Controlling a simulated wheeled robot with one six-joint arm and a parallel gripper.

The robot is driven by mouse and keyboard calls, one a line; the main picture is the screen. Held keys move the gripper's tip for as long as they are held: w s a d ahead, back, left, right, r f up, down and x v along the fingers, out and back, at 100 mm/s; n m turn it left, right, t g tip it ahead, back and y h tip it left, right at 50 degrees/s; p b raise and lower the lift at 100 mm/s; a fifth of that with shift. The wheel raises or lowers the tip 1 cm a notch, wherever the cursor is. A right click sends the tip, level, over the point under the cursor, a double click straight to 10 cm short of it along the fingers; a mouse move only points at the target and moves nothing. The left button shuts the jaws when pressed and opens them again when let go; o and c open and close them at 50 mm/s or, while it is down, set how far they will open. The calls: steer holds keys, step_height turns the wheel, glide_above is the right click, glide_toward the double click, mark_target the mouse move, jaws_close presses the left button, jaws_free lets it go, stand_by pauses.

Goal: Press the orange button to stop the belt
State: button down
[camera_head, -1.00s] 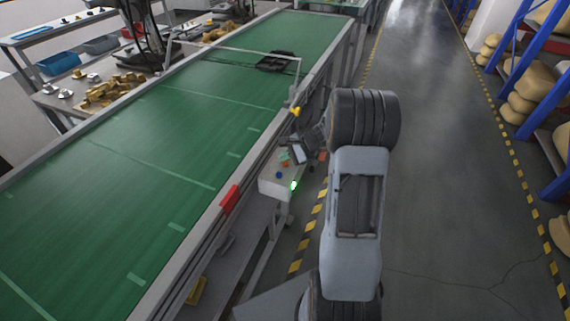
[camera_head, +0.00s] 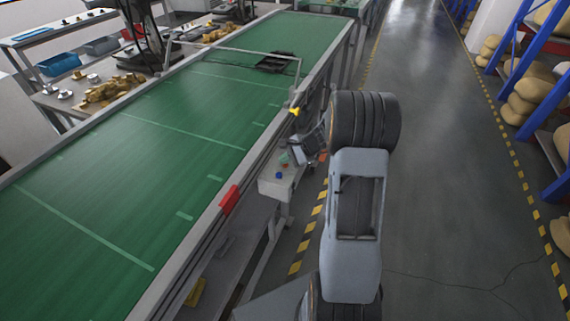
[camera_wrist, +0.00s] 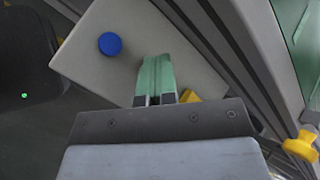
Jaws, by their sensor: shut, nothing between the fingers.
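A pale grey control box (camera_head: 271,187) stands beside the belt's right edge. Its round blue button (camera_wrist: 110,44) shows clearly in the wrist view and as a small dot in the head view (camera_head: 279,175). My gripper (camera_wrist: 155,62) is shut and empty, its green fingers over the box top, right of the blue button. In the head view my gripper (camera_head: 284,158) is low over the box. A yellow-orange patch (camera_wrist: 190,96) shows beside the fingers, partly covered; I cannot tell if it is the orange button. Contact cannot be made out. The green belt (camera_head: 150,165) runs alongside.
A red block (camera_head: 229,198) sits on the belt's near rail. A yellow knob-like part (camera_wrist: 302,146) is at the belt edge. A black tray (camera_head: 273,62) lies farther up the belt. The aisle on the right is clear, with shelves beyond.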

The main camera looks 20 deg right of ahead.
mark_target(286, 164)
stand_by(0.4)
steer(key=shift+r+p, duration=0.55)
steer(key=shift+r, duration=0.25)
steer(key=shift+r+p, duration=1.7)
steer(key=shift+r, duration=0.85)
